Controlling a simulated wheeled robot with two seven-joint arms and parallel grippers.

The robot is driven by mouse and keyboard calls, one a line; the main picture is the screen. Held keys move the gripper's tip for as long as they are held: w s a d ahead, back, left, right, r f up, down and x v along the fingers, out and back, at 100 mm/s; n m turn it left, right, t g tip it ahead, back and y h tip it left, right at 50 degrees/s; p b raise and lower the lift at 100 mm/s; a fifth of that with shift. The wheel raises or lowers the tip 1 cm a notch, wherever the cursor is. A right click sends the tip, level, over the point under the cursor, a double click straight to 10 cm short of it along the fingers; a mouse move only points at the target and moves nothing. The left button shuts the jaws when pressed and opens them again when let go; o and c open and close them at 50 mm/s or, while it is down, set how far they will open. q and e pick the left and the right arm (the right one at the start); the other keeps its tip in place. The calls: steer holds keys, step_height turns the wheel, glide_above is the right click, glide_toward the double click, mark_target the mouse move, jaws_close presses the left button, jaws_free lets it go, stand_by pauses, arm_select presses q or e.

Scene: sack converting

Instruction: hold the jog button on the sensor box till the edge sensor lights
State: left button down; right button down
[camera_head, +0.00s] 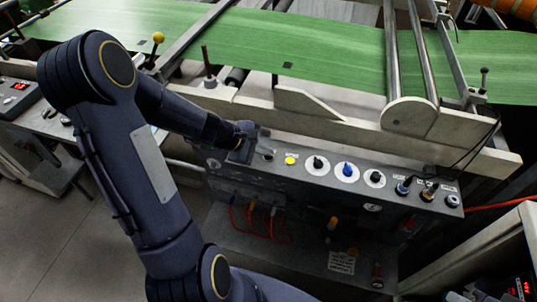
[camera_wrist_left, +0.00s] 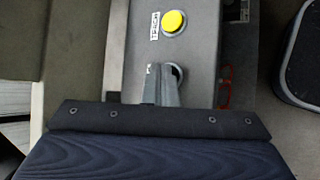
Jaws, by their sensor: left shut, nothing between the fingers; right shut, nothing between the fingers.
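The grey sensor box (camera_head: 325,158) runs below the green web, with a row of controls along its top. My left gripper (camera_head: 265,142) is shut and empty, fingers pointing down at the left part of the box top. In the left wrist view its fingertips (camera_wrist_left: 163,85) are at a dark round control (camera_wrist_left: 178,70), partly hidden by them; I cannot tell whether they touch it or whether it is the jog button. A bright yellow round control (camera_wrist_left: 173,22) is beside it, also in the head view (camera_head: 291,160). I cannot make out a lit edge sensor.
White-ringed dials, one a blue knob (camera_head: 346,170), and several black controls (camera_head: 427,190) are further right on the box. The green web (camera_head: 300,45) and a pale machine rail (camera_head: 350,127) are behind. Orange cables (camera_head: 262,222) hang below the box.

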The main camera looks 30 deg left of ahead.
stand_by(0.3)
arm_select(q)
steer(key=shift+r+p, duration=0.65)
steer(key=shift+r, duration=0.15)
step_height(320, 180, up, 5)
steer(key=p, duration=0.4)
stand_by(1.1)
